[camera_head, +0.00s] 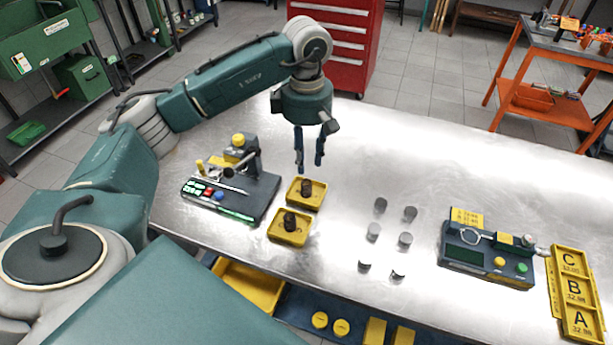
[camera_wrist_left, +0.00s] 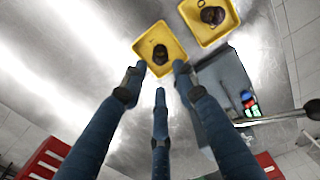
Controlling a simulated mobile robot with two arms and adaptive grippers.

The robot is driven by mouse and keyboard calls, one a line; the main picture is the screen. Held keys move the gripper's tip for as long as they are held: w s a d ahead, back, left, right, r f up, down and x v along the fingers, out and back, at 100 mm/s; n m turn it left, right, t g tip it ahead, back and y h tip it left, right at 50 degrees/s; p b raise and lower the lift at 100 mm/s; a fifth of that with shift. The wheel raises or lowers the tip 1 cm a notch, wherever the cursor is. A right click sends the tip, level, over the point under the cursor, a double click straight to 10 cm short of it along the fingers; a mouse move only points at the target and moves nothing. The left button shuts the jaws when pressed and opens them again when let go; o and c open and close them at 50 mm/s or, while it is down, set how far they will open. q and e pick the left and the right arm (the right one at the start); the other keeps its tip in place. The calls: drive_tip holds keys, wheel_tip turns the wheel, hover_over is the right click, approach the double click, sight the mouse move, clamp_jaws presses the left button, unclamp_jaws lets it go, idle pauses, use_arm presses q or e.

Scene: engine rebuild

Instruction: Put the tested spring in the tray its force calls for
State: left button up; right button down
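My left gripper (camera_head: 309,168) hangs above the bench, just behind the far yellow tray (camera_head: 319,204). Its blue fingers (camera_wrist_left: 160,92) are spread, with nothing between them. A dark spring-like piece (camera_head: 306,187) stands in that tray. The near yellow tray (camera_head: 275,236) holds another dark piece (camera_head: 290,221). The wrist view shows one tray (camera_wrist_left: 141,46) with its dark piece (camera_wrist_left: 160,54) just beyond the fingertips, and the other tray (camera_wrist_left: 232,14) at upper right. The tester (camera_head: 255,200), with a lever and coloured buttons, stands left of the trays. I cannot read a force. My right gripper is out of view.
Several small grey cylinders (camera_head: 373,232) stand mid-bench. A green gauge unit (camera_head: 485,262) and a yellow holder marked A, B, C (camera_head: 573,290) are at right. Yellow bins (camera_head: 250,287) lie below the front edge. The bench behind the cylinders is clear.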

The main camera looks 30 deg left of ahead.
use_arm(q)
wheel_tip(320, 180, up, 2)
drive_tip(key=shift+r, duration=0.2)
idle(0.4)
